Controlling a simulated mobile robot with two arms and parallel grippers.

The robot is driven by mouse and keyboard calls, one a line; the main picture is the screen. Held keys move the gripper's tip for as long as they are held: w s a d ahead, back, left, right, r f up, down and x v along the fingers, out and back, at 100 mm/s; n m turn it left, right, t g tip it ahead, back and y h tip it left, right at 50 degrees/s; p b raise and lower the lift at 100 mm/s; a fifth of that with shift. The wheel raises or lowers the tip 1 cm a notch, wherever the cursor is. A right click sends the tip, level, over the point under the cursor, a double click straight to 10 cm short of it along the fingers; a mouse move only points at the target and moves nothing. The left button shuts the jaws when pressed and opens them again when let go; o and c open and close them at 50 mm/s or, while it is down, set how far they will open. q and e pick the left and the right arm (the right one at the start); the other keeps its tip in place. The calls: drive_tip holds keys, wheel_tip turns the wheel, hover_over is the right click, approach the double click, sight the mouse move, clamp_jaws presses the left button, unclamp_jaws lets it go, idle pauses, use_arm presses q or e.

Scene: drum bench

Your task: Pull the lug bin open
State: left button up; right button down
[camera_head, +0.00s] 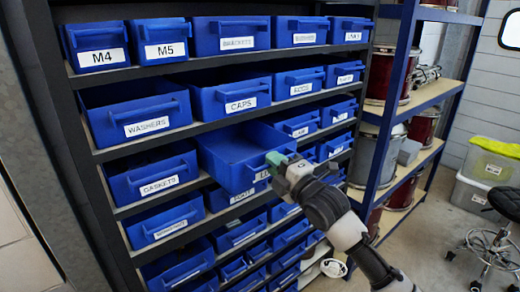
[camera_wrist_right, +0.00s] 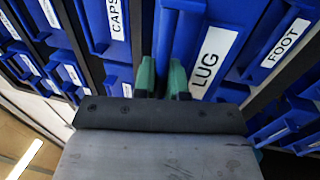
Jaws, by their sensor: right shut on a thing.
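The lug bin (camera_head: 232,153) is a blue drawer in the middle of the rack. It stands well out from the shelf, and its open inside shows in the head view. Its white LUG label (camera_wrist_right: 212,62) is readable in the right wrist view and mostly hidden by my gripper in the head view. My right gripper (camera_head: 276,160) is at the bin's front. Its green fingers (camera_wrist_right: 163,78) are shut on the bin's front handle (camera_wrist_right: 181,40). My left gripper is in neither view.
Other labelled blue bins surround it: CAPS (camera_head: 232,97) above, GASKETS (camera_head: 152,178) to the left, FOOT (camera_wrist_right: 272,55) beside it in the wrist view. A shelf with drums (camera_head: 383,140) stands at right. A stool (camera_head: 490,235) stands on open floor.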

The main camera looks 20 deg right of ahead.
drive_tip(key=r+v, duration=0.1)
drive_tip(key=v, duration=0.6)
drive_tip(key=shift+s, duration=0.5)
drive_tip(key=shift+d+r, duration=0.1)
drive_tip(key=shift+r, duration=0.1)
drive_tip(key=c, duration=1.2)
unclamp_jaws()
drive_tip(key=shift+b+v, duration=1.3)
drive_tip(key=shift+v, duration=4.1)
